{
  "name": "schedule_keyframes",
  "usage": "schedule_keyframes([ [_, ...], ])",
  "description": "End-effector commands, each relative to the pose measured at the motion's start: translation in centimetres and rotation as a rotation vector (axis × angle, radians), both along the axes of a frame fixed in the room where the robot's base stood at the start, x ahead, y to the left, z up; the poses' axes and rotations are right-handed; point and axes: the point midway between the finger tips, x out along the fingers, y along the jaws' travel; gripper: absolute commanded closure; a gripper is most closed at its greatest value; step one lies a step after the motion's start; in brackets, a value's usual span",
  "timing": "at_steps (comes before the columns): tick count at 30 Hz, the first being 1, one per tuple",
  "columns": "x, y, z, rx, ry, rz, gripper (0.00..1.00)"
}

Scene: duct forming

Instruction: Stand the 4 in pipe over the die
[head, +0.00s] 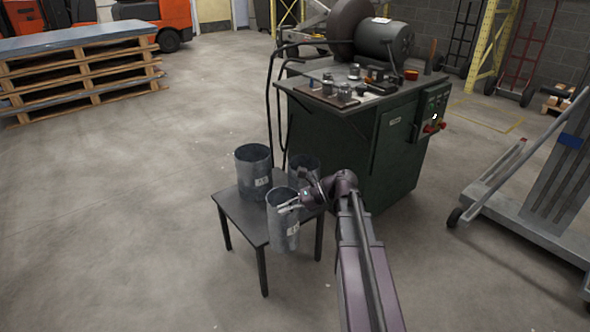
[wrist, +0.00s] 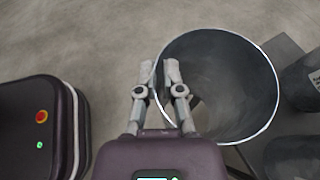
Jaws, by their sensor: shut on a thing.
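A grey metal pipe (head: 284,226) with a white label hangs upright in my gripper (head: 289,205) in front of the small table's near edge. I cannot read its size. In the wrist view my gripper (wrist: 172,84) is shut on the near wall of this pipe (wrist: 262,72), one finger inside the rim and one outside. Two more grey pipes stand on the table: one at the left (head: 252,175) and one behind the held pipe (head: 304,168). Several small metal fittings (head: 345,93) sit on the green machine's top; I cannot tell which is the die.
The small dark table (head: 236,213) stands left of the green machine (head: 398,140). Bent dark rods (head: 269,100) rise at the machine's left side. A grey wheeled frame (head: 520,215) stands at the right. A pallet stack (head: 85,80) is at the far left. The floor between is clear.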

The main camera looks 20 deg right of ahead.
Motion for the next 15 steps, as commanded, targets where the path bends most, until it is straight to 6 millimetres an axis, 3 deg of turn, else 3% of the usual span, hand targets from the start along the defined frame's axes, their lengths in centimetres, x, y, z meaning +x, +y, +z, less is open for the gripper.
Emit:
schedule_keyframes([
  [15, 0.0, 0.0, 4.3, 0.001, -0.001, 0.0, 1.0],
])
